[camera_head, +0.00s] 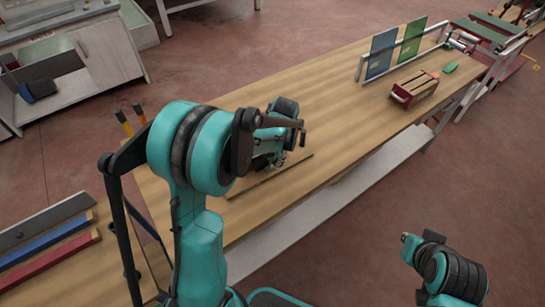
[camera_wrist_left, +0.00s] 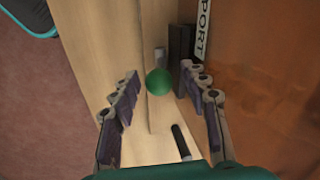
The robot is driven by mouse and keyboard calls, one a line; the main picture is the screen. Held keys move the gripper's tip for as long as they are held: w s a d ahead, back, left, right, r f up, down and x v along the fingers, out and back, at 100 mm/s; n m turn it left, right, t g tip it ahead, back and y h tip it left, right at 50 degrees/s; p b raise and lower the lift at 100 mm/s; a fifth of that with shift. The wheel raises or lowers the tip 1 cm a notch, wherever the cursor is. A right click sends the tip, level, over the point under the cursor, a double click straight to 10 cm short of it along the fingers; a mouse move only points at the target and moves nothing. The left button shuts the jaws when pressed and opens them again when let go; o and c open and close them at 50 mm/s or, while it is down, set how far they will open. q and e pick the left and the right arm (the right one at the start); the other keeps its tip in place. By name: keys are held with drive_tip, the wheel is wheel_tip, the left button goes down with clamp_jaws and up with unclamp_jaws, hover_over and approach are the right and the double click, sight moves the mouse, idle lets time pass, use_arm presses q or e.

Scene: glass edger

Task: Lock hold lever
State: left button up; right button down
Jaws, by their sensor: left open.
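A green ball knob (camera_wrist_left: 159,82) shows in the left wrist view, between the two fingers of my left gripper (camera_wrist_left: 160,88). The gripper is open, with a finger on each side of the knob and gaps between. A dark rod-like handle (camera_wrist_left: 181,142) with a pale tip lies below the knob, near the palm. I cannot tell which of the two is the hold lever. In the head view my left gripper (camera_head: 268,160) is low over a board (camera_head: 272,184) on the bench, and my own arm hides most of the device there.
The wooden workbench (camera_head: 330,110) runs to the upper right. A rack with a blue panel (camera_head: 381,52) and a green panel (camera_head: 411,40) stands at its far end, beside a red-ended wooden box (camera_head: 414,88). The bench between is mostly clear. A dark upright block (camera_wrist_left: 180,50) stands near the knob.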

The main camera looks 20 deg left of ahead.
use_arm(q)
clamp_jaws()
drive_tip(key=shift+d, duration=0.1)
drive_tip(key=s+d+f+t+y+b, duration=0.1)
drive_tip(key=y+b, duration=0.1)
drive_tip(key=s+d+f+t+y+b, duration=0.1)
drive_tip(key=y+b, duration=0.1)
drive_tip(key=b, duration=0.1)
drive_tip(key=d+f+t+y+b, duration=0.1)
drive_tip(key=d+t+y+b, duration=0.1)
drive_tip(key=b, duration=0.1)
drive_tip(key=shift+s+f, duration=0.2)
drive_tip(key=shift+s, duration=0.2)
drive_tip(key=shift+s+d+f+b, duration=0.2)
drive_tip(key=shift+d+f+b, duration=0.15)
drive_tip(key=shift+b, duration=0.4)
drive_tip(key=shift+s+d+f+b, duration=0.25)
drive_tip(key=shift+f+b, duration=0.3)
drive_tip(key=shift+f, duration=0.1)
drive_tip(key=shift+s+d+f+b, duration=0.2)
drive_tip(key=shift+d+f+b, duration=0.05)
drive_tip(key=shift+f+b, duration=0.35)
drive_tip(key=shift+f, duration=0.1)
